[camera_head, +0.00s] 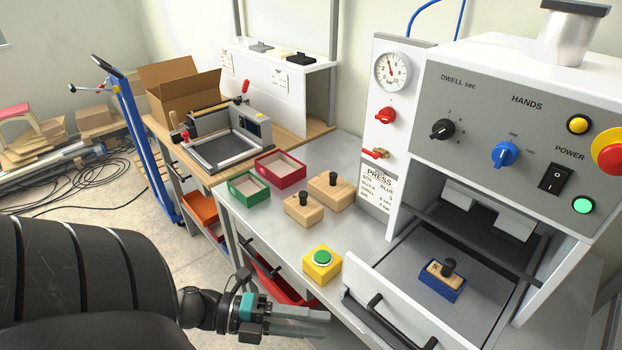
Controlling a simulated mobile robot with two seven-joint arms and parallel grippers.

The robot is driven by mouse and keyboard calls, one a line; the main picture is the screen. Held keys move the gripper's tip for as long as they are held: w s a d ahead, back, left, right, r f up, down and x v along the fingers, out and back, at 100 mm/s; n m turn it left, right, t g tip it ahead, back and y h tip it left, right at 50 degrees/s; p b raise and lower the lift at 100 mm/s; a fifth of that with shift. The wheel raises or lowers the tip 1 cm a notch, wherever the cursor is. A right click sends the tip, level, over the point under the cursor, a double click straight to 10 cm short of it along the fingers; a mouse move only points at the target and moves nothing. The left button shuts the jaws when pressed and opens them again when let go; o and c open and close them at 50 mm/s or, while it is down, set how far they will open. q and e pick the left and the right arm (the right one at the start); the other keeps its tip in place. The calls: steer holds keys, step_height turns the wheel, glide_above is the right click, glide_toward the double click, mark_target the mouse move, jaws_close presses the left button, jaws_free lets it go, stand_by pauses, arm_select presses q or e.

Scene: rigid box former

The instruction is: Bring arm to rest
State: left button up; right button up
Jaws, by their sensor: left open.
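My left gripper (300,322) is open and empty at the bottom middle of the head view. Its fingers point right, in front of the workbench and left of the press drawer (362,298). My black left arm comes in from the lower left. My right gripper does not show.
A yellow box with a green button (322,264) stands at the bench's front edge. Two wooden blocks with black knobs (304,208), a green tray (248,189) and a red tray (280,169) are behind it.

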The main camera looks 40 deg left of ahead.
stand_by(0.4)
arm_select(q)
steer(key=s+a+f+n+y+b, duration=0.15)
steer(key=a+f+n+y, duration=0.45)
steer(key=f, duration=0.6)
steer(key=a+f+n+y+b, duration=0.15)
steer(key=f+n+y, duration=0.25)
steer(key=f+n, duration=0.6)
steer(key=s+d+f+n+g+y+b, duration=0.1)
steer(key=s+d+f+n+g+b, duration=0.1)
steer(key=s+d+f+g, duration=0.3)
steer(key=s+d+f+n+g+y+b, duration=0.1)
steer(key=s+d+f+n+g, duration=0.4)
steer(key=s+f, duration=0.9)
step_height(320, 180, down, 4)
steer(key=shift+s+d+f+n+b, duration=0.15)
steer(key=shift+d+n+b, duration=0.2)
steer(key=shift+d, duration=0.8)
